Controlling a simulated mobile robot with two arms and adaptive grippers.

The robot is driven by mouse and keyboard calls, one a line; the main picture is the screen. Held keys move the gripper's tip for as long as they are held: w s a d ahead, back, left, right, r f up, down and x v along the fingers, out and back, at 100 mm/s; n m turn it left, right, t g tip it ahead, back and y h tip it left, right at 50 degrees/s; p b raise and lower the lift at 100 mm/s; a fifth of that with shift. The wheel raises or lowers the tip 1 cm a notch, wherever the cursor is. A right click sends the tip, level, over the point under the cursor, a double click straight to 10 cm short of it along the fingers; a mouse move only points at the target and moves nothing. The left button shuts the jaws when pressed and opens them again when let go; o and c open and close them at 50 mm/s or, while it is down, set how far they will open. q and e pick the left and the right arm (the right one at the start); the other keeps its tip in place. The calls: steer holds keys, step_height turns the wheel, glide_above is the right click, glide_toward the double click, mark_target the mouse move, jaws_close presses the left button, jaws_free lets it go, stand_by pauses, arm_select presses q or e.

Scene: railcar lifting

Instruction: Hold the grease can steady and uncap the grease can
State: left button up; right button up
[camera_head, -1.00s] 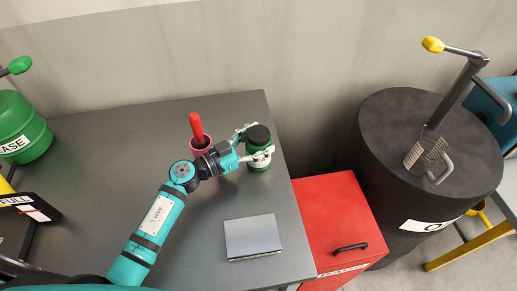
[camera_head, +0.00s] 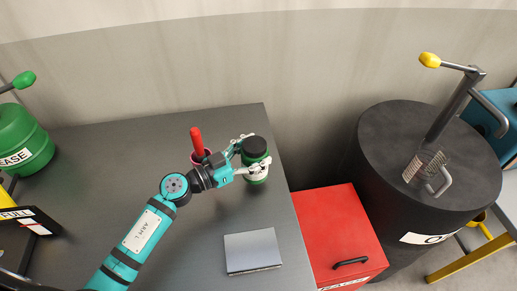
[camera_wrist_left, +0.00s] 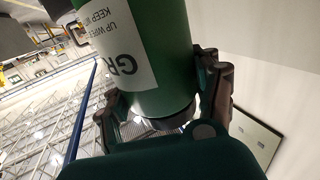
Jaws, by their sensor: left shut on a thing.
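The grease can (camera_head: 258,180) is green with a white label and a black cap (camera_head: 254,147) on top. It is upright at the right back of the grey table (camera_head: 120,205). My left gripper (camera_head: 250,160) reaches it from the left and is shut on the can's body, below the cap. In the left wrist view the green can (camera_wrist_left: 165,50) fills the middle, with its label to the left and my gripper's fingers (camera_wrist_left: 165,100) on either side. I cannot tell whether the can touches the table. My right gripper is not in view.
A flat grey box (camera_head: 252,251) lies nearer the front. A red cabinet (camera_head: 335,232) and a large black drum (camera_head: 400,160) are right of the table.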

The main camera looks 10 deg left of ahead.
arm_select(q)
steer(key=s+a+r+b, duration=0.1)
steer(key=s+a, duration=0.1)
steer(key=s, duration=1.1)
steer(key=shift+s+a+r, duration=0.25)
steer(key=shift+s+a, duration=0.05)
steer(key=o, duration=0.7)
steer(key=c, duration=1)
steer(key=shift+s+a+r+n+t+y, duration=0.3)
steer(key=shift+a+n+t+y, duration=0.5)
steer(key=shift+n+y, duration=1.05)
steer(key=shift+s+a+r+n+t+y, duration=0.3)
steer(key=shift+a+n+t+y, duration=0.6)
steer(key=shift+y, duration=1.5)
steer(key=shift+s+a+r+n+t+y, duration=0.15)
steer(key=shift+s+a+n+t+y, duration=0.55)
steer(key=shift+n+y, duration=1.25)
